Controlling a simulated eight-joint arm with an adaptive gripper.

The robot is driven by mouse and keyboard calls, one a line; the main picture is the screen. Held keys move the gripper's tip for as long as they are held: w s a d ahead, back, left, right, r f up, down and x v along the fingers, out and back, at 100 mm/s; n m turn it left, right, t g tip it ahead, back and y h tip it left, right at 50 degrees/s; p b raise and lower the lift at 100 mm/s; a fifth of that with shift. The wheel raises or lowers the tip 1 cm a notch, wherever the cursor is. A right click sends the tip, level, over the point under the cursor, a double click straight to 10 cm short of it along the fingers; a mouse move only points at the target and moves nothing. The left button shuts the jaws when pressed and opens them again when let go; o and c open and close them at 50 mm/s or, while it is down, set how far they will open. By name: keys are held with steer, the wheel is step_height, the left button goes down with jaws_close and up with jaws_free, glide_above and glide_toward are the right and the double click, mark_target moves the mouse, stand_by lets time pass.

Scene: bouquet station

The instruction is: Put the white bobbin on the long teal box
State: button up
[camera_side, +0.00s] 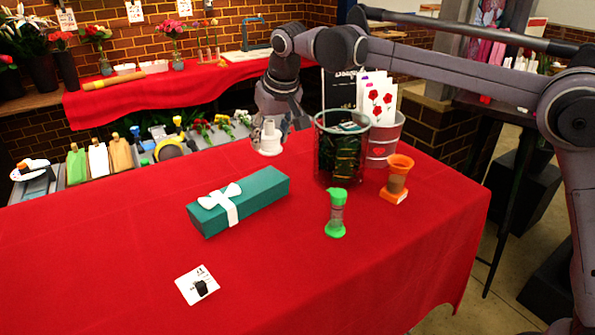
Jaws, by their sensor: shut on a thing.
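The white bobbin (269,141) hangs above the red table, held by my gripper (272,124). It is upright or nearly so, and my gripper is shut on its upper part. The fingertips are small and partly hidden by the bobbin and the wrist. The long teal box (262,190) lies on the table with a white ribbon and bow (219,195) near its left end. The bobbin appears above and behind the box's right part in the picture, apart from it.
Right of the box stand a green-capped bobbin-like item (336,214), a dark wire mesh basket (322,150), an orange item (397,180) and a bucket with cards (383,140). A white card (197,285) lies in front.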

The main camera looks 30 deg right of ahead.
steer(key=a+f, duration=0.1)
steer(key=a, duration=0.1)
steer(key=a+f, duration=0.2)
steer(key=a, duration=0.1)
steer(key=w+a+f, duration=0.1)
steer(key=a, duration=0.1)
steer(key=shift+w+a+f, duration=0.1)
steer(key=shift+a+f, duration=0.25)
steer(key=shift+f, duration=2)
steer(key=shift+f, duration=0.2)
steer(key=o, duration=1.1)
steer(key=shift+o, duration=0.2)
steer(key=shift+r, duration=0.1)
